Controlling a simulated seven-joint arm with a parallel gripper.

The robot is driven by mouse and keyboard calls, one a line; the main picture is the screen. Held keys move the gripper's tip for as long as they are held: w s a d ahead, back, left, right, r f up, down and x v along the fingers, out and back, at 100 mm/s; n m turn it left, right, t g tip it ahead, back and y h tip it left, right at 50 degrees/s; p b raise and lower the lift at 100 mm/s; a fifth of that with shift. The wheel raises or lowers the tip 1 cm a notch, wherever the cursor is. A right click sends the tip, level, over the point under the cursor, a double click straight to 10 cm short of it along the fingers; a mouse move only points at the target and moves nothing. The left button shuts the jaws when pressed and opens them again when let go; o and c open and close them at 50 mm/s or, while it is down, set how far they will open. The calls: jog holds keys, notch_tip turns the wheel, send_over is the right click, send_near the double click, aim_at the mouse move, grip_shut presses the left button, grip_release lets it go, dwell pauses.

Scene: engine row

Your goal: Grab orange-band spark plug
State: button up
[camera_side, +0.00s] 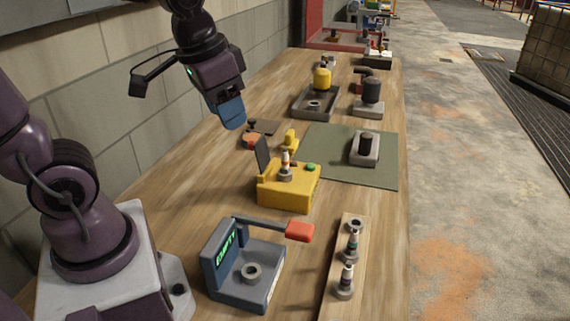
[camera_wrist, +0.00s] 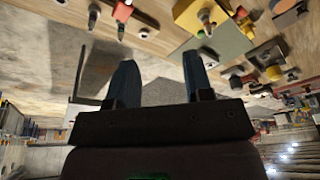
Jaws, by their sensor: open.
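A spark plug with an orange-looking band (camera_side: 285,160) stands upright in the yellow box (camera_side: 289,196) near the middle of the table. In the wrist view a yellow block (camera_wrist: 198,14) with a plug-like part shows at the top edge; the band is too small to read there. My gripper (camera_side: 231,122) hangs in the air beyond and to the left of the yellow box, well apart from the plug. Its two blue fingers (camera_wrist: 158,75) are spread in the wrist view with nothing between them.
A wooden rack (camera_side: 329,295) holds upright plugs with other bands. A grey-blue station (camera_side: 227,286) with an "EMPTY" display and a red-tipped arm (camera_side: 299,231) stands at front. A green mat (camera_side: 322,152) carries a grey block with a dark knob (camera_side: 365,147). Dark trays stand farther back.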

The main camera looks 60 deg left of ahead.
jog(key=w+a+f+m+g, duration=0.3)
jog(key=w+a+f+m, duration=0.45)
jog(key=w+m, duration=0.35)
jog(key=m, duration=1.2)
send_near(285, 148)
jog(key=shift+t+y, duration=0.3)
jog(key=shift+y, duration=0.1)
notch_tip(285, 148, down, 7)
jog(key=shift+a+r, duration=0.1)
jog(key=shift+r, duration=0.05)
jog(key=shift+a+f, duration=0.1)
jog(key=shift+f, duration=2.6)
jog(key=shift+c, duration=0.5)
grip_shut()
